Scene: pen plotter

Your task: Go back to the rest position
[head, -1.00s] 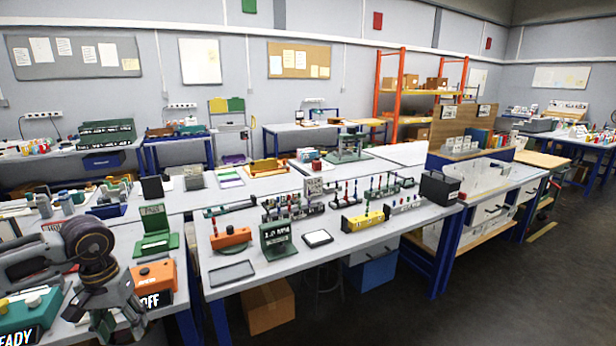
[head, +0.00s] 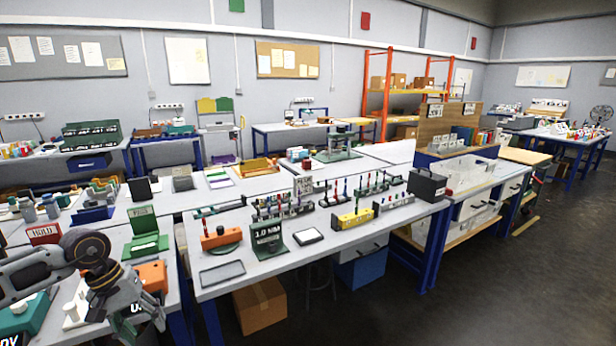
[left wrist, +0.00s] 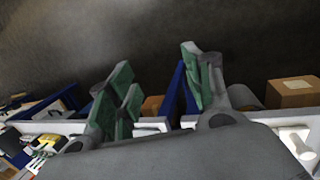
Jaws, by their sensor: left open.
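My left gripper (head: 132,322) is at the lower left of the head view, pointing down in front of the near bench's edge. In the left wrist view its two green-padded fingers (left wrist: 165,90) stand apart, with nothing between them. Beside it in the head view is an orange block (head: 152,276) on the bench, partly hidden by my arm. My right gripper is not in view.
A green stand (head: 145,240) and a red HOLD sign (head: 44,233) are close to my left arm. The bench to the right holds an orange device (head: 221,237), a 1.0 MM sign (head: 268,238) and an empty grey tray (head: 222,272). Dark floor (head: 500,290) is clear at right.

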